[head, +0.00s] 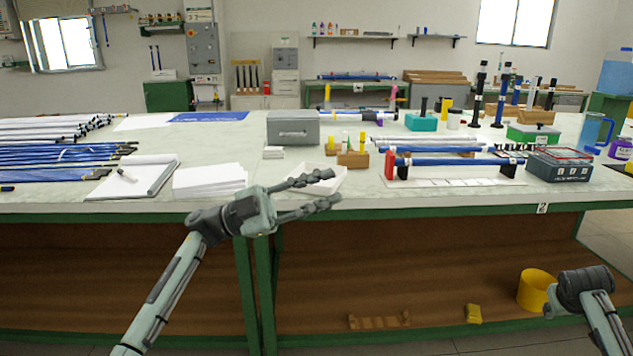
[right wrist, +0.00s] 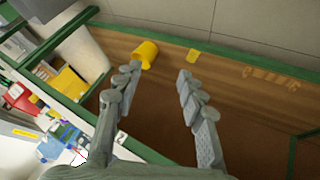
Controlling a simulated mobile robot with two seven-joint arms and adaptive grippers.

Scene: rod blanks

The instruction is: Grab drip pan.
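A shallow white tray (head: 317,190), which looks like the drip pan, sits near the front edge of the workbench in the head view. My left gripper (head: 335,187) is open at the pan. Its upper finger overlaps the pan in the picture and its lower finger lies along the near side. I cannot tell whether either finger touches it, and the fingers hide part of it. My right gripper (right wrist: 159,71) is open and empty in the right wrist view, away from the pan.
White sheets (head: 210,181) and a notebook (head: 133,177) lie left of the pan. A grey box (head: 292,128) and a wooden block (head: 353,159) stand behind it. A rod on a stand (head: 450,162) is to the right. A yellow bucket (head: 537,289) stands on the lower shelf.

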